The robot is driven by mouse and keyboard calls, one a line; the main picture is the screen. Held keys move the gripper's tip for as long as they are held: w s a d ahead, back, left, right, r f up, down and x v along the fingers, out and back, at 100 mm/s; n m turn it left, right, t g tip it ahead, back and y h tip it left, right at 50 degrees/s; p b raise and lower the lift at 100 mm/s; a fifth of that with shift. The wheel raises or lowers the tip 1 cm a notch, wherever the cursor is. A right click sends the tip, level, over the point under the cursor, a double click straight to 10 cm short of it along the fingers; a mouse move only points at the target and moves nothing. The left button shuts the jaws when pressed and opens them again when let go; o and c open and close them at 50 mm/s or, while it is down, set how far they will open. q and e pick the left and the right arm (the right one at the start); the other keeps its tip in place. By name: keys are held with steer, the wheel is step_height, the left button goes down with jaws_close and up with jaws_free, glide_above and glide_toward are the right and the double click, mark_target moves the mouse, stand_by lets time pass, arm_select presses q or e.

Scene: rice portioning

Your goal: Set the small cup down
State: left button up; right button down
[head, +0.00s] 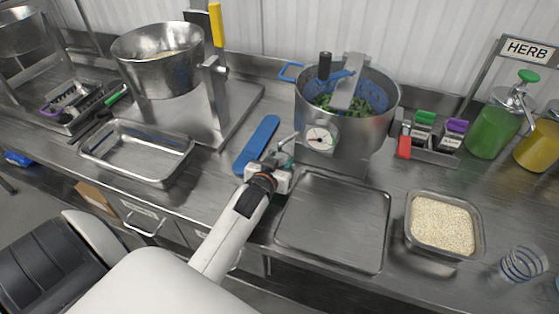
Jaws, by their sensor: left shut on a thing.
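My left gripper (282,158) is in the middle of the head view, over the steel counter between a long blue object and the steel pot with the dial. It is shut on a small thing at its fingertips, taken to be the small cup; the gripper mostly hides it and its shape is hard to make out. I cannot tell whether it touches the counter. My right gripper is not in view.
Right of my left arm lies an empty flat steel tray (335,222). The blue object (257,145) lies just left of the gripper; the pot (345,128) holds greens. A pan of rice (443,225) and a striped glass (523,264) stand at right.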

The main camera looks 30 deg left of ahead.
arm_select(q)
steer(key=shift+f, duration=0.2)
steer(key=o, duration=1)
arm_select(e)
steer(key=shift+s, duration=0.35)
arm_select(q)
steer(key=shift+r, duration=0.1)
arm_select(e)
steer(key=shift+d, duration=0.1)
arm_select(q)
steer(key=shift+r, duration=0.2)
steer(key=b+v, duration=0.1)
steer(key=v, duration=0.9)
steer(key=shift+s, duration=0.4)
steer(key=shift+s+d+r, duration=0.2)
steer(key=shift+s+r, duration=0.05)
steer(key=shift+s, duration=0.3)
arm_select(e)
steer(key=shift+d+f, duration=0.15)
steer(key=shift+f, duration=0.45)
